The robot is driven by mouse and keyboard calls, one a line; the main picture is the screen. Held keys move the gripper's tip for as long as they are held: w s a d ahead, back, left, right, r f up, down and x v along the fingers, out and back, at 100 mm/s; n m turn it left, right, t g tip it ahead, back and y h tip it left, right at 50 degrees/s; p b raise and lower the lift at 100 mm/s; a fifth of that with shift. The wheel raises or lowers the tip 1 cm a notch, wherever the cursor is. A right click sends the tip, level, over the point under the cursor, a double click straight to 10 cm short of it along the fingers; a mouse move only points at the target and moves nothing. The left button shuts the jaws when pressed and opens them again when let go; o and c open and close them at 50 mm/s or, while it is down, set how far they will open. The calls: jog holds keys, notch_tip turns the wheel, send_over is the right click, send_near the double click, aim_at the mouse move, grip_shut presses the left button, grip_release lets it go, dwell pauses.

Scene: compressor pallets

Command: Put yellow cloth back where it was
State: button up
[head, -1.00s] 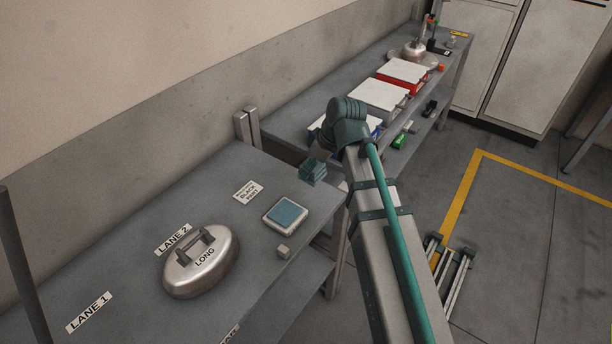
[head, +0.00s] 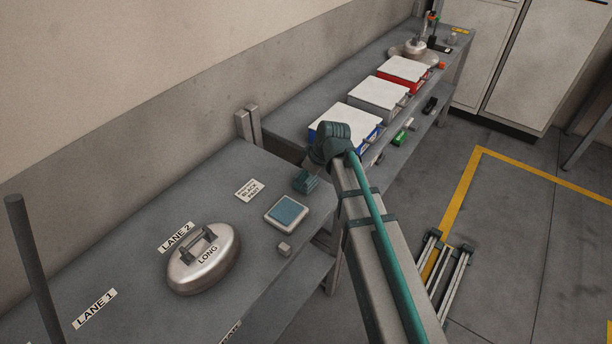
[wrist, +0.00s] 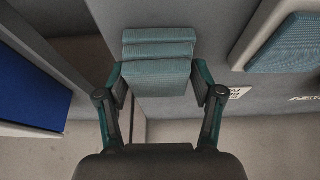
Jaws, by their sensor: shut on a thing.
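My gripper (wrist: 159,80) is shut on a folded teal cloth (wrist: 158,50), which sits in layers between the two fingers. In the head view the cloth (head: 306,181) is at the end of my arm, by the right end of the near table. No yellow cloth can be made out. A small yellow item (head: 459,32) lies at the far end of the back table, too small to identify. A pale tray with a blue-teal pad (head: 287,212) is on the near table, close to my gripper; its edge shows in the wrist view (wrist: 290,42).
The back table carries blue (head: 345,124), grey (head: 379,96) and red (head: 404,74) boxes with white tops. A gap separates the tables.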

jog(key=shift+f, duration=0.1)
jog(key=o, duration=1.1)
jog(key=shift+r, duration=0.25)
jog(key=b+v, duration=0.1)
jog(key=v, duration=1)
jog(key=shift+r+b, duration=0.4)
jog(key=shift+s+d, duration=0.1)
